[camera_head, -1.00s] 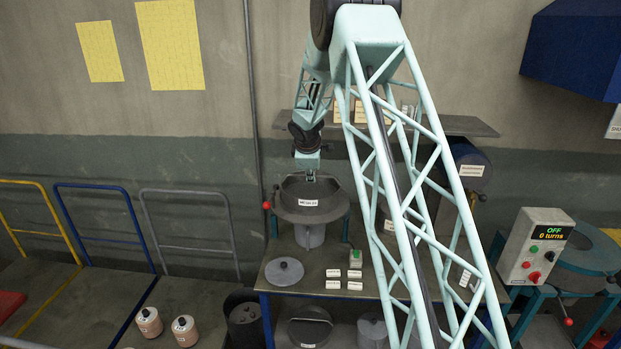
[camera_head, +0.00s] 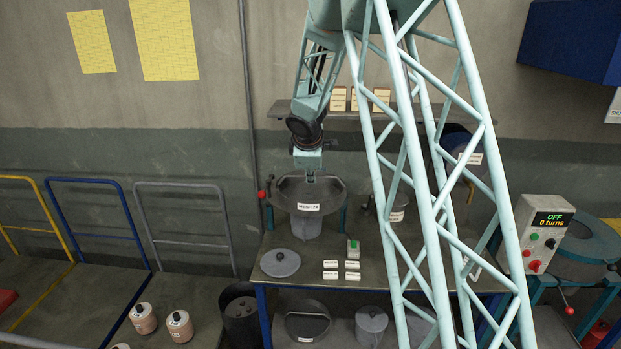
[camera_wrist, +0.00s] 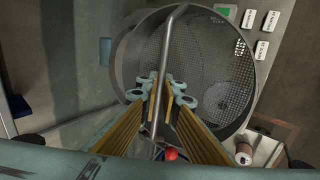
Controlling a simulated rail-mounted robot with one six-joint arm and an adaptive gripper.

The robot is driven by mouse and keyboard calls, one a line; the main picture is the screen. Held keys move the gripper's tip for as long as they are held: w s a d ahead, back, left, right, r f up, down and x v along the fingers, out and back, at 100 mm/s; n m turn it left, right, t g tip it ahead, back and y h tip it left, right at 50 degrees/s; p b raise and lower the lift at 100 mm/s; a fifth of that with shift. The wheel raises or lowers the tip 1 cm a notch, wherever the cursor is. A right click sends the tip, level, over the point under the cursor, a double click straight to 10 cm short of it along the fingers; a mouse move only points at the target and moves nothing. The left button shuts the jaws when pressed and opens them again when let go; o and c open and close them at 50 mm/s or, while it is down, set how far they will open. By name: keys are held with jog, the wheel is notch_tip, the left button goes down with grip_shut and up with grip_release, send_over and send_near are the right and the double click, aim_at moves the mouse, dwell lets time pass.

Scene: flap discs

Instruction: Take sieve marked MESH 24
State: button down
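The sieve (camera_head: 328,190) is a wide, dark round pan with a white label that reads MESH 24. It is at the stand on the bench, above a pale round vessel (camera_head: 306,226). In the wrist view its mesh (camera_wrist: 215,70) and rim fill the middle, with a grey bar handle (camera_wrist: 176,40) across it. My gripper (camera_head: 310,178) is over the sieve's middle. In the wrist view its fingers (camera_wrist: 161,100) are closed in on both sides of the bar. The exact finger contact is small and partly hidden.
A red knob (camera_head: 262,194) stands left of the sieve. A grey lid (camera_head: 280,263) and several white blocks (camera_head: 331,275) lie on the bench in front. A control box (camera_head: 543,236) reading OFF, 0 turns, is at right. My lattice arm hides part of the bench.

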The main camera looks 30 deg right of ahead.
jog(key=shift+s+a+r, duration=0.1)
jog(key=shift+s+a, duration=0.05)
jog(key=shift+s, duration=0.3)
dwell(0.8)
